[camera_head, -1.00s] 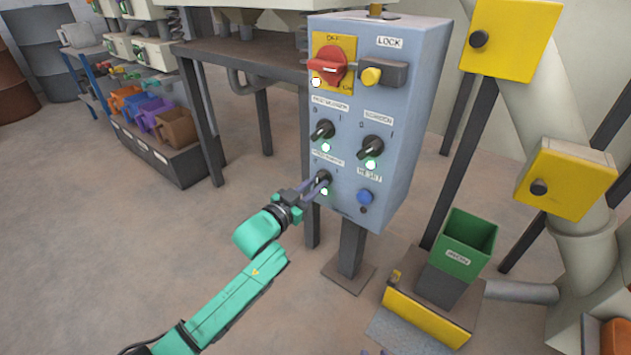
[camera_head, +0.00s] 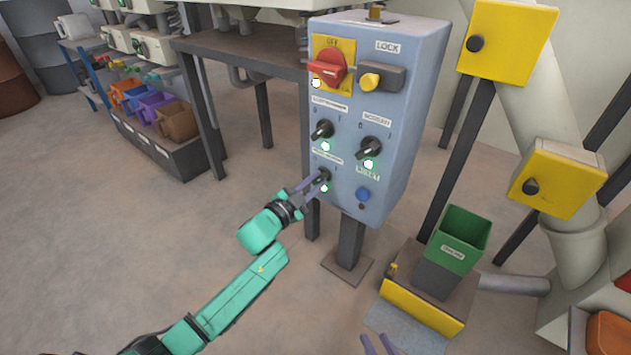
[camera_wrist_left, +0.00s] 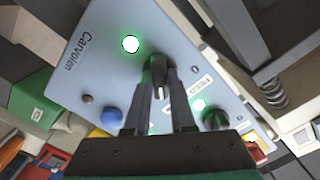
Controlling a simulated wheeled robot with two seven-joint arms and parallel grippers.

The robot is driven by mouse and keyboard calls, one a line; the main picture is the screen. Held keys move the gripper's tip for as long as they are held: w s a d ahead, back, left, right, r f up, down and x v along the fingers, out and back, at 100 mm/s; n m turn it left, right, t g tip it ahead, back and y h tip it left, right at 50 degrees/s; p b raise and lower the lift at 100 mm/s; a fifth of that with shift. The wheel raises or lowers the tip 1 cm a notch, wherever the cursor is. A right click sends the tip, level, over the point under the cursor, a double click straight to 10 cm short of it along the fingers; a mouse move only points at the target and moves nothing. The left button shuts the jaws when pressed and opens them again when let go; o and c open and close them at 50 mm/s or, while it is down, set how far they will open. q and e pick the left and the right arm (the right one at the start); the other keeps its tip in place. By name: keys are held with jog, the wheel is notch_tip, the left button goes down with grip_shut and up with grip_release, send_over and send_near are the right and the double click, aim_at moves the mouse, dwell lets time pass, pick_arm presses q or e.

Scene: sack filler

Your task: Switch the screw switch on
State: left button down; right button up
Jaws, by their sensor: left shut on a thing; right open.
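The blue-grey control box (camera_head: 405,150) carries several black rotary knobs with lit green lamps. My left gripper (camera_head: 318,180) is at the lower-left black knob (camera_head: 325,174), the label above it too blurred to read. In the left wrist view my left gripper (camera_wrist_left: 160,88) is shut on this black knob (camera_wrist_left: 159,66), one finger on each side. The lit lamp (camera_head: 324,188) sits just below the knob. My right gripper (camera_head: 379,346) shows only as purple fingertips at the bottom edge of the head view; they are apart and empty, away from the box.
Close by on the box are the upper-left knob (camera_head: 322,130), the right knob (camera_head: 369,148), a blue button (camera_head: 363,194), a red rotary switch (camera_head: 328,67) and a yellow-and-grey lock (camera_head: 383,77). A green bin (camera_head: 461,243) stands low on the right.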

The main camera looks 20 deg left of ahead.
pick_arm(q)
jog(key=c, duration=0.8)
grip_release()
jog(key=shift+o, duration=0.2)
jog(key=shift+s, duration=0.1)
jog(key=p+v, duration=0.4)
jog(key=v, duration=1)
jog(key=shift+s, duration=0.15)
pick_arm(e)
jog(key=r, duration=0.1)
jog(key=d+r+g, duration=0.2)
jog(key=r, duration=0.1)
jog(key=shift+w+n+h, duration=0.1)
jog(key=shift+n+h, duration=0.3)
pick_arm(q)
jog(key=shift+f, duration=0.1)
